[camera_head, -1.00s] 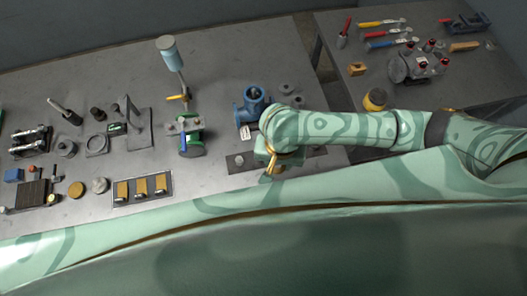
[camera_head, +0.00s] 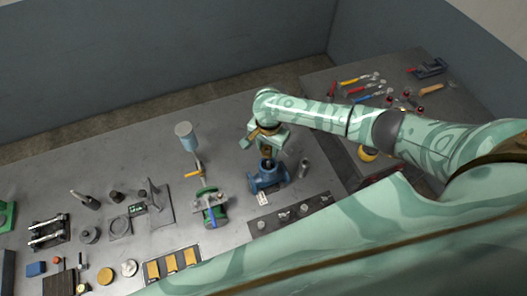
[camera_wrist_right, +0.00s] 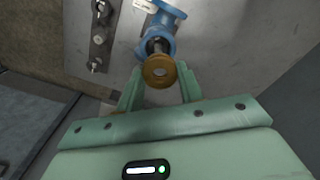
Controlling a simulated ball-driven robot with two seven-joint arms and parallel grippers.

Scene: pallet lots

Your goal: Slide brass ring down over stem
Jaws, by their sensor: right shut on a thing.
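My right gripper (camera_head: 268,146) is shut on the brass ring (camera_wrist_right: 159,71), which sits between its two fingertips in the right wrist view. The gripper hangs just above the blue valve body (camera_head: 268,181), which stands upright on the grey bench. The grey stem (camera_wrist_right: 156,46) rises from the blue valve body (camera_wrist_right: 165,18) and lines up closely with the ring. I cannot tell whether the stem tip has entered the ring. In the head view the gripper hides most of the stem and ring. My left gripper is not in view.
A green valve (camera_head: 211,207) with a blue handle stands left of the blue one. A dark strip (camera_head: 258,225) with small metal parts lies in front, and a grey cylindrical part (camera_head: 304,168) stands to the right. A tray of brass blocks (camera_head: 146,274) lies front left.

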